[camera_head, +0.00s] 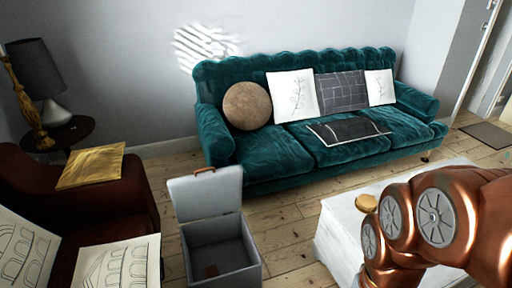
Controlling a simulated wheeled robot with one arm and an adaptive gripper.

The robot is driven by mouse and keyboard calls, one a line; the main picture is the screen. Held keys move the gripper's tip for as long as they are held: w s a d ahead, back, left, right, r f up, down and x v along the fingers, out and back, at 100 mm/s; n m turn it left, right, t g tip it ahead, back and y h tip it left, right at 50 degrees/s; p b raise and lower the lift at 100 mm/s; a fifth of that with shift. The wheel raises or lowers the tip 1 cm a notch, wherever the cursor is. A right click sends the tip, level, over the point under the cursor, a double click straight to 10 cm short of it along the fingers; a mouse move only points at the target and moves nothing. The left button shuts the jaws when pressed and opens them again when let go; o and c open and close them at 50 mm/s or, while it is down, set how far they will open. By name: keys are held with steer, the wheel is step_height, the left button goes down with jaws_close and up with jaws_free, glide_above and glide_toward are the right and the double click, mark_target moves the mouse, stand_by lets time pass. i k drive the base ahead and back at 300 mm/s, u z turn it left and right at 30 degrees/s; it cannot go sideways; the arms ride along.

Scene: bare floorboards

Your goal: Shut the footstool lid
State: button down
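The footstool (252,271) is a grey box on the floorboards, low and left of centre, with its front cut off by the bottom edge. Its lid (206,194) is open and stands nearly upright at the back of the box. A small brown handle (204,170) sits on the lid's top edge. My copper arm is at the lower right, apart from the footstool in the picture. My gripper is not in view.
A teal sofa (270,157) with cushions stands behind. A dark red armchair (125,192) is at left, beside a side table (72,130) with a lamp (37,70). A white table (338,225) with a small round golden-brown thing (366,202) is right. Bare floor lies between footstool and table.

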mark_target(208, 194)
steer(key=u, duration=0.05)
steer(key=i, duration=0.95)
steer(key=u, duration=1.2)
steer(key=i, duration=0.6)
steer(key=u, duration=0.65)
